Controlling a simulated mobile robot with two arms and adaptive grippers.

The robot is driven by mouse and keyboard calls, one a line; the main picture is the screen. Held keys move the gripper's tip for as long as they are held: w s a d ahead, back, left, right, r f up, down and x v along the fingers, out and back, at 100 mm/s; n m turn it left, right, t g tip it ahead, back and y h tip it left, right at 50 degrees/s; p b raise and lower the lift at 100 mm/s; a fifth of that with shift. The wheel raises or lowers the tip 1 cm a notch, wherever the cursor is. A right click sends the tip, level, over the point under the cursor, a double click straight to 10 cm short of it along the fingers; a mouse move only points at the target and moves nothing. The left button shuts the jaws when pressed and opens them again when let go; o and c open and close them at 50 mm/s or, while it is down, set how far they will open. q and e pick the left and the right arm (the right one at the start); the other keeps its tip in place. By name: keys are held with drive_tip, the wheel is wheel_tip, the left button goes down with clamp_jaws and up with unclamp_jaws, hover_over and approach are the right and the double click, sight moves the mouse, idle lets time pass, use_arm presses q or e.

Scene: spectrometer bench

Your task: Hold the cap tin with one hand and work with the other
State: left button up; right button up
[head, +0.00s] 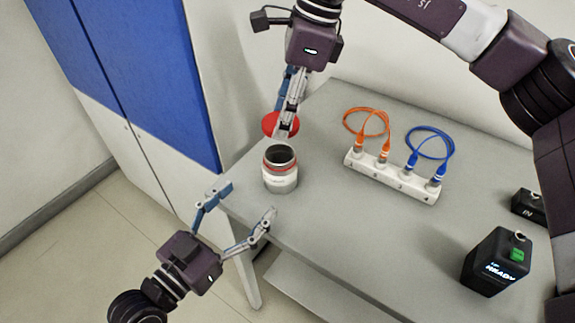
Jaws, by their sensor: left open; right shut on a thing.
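The cap tin (280,178) is a white and grey cylinder with a red ring near its rim. It stands upright and uncovered near the table's left corner, and its inside looks dark. My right gripper (289,132) is shut on a red lid (271,123) and holds it just behind the tin, apart from its mouth. The fingers hide part of the lid. My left gripper (249,202) is open and empty at the table's left edge. Its two fingers are spread in front of the tin and do not touch it.
A white numbered rack (405,184) holds the plugs of an orange cable (367,110) and a blue cable (452,150). A black box with a READY display (490,265) and a black IN block (528,206) stand at the right. The table (340,230) is clear in front of the rack.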

sight(288, 158)
use_arm(q)
drive_tip(key=shift+d+r, duration=0.1)
drive_tip(key=shift+d, duration=0.05)
use_arm(e)
drive_tip(key=shift+w, duration=0.15)
use_arm(q)
drive_tip(key=shift+s+a+r, duration=0.15)
drive_tip(key=shift+s+a, duration=0.05)
use_arm(e)
drive_tip(key=shift+s+a+r, duration=0.2)
drive_tip(key=shift+s+a, duration=0.05)
drive_tip(key=shift+s, duration=0.05)
use_arm(q)
drive_tip(key=x, duration=1.2)
drive_tip(key=shift+w, duration=0.1)
use_arm(e)
drive_tip(key=shift+w+d, duration=0.1)
use_arm(q)
drive_tip(key=shift+c, duration=0.4)
drive_tip(key=c, duration=1.7)
use_arm(e)
drive_tip(key=shift+f, duration=2.55)
drive_tip(key=shift+f, duration=0.9)
drive_tip(key=shift+f, duration=0.5)
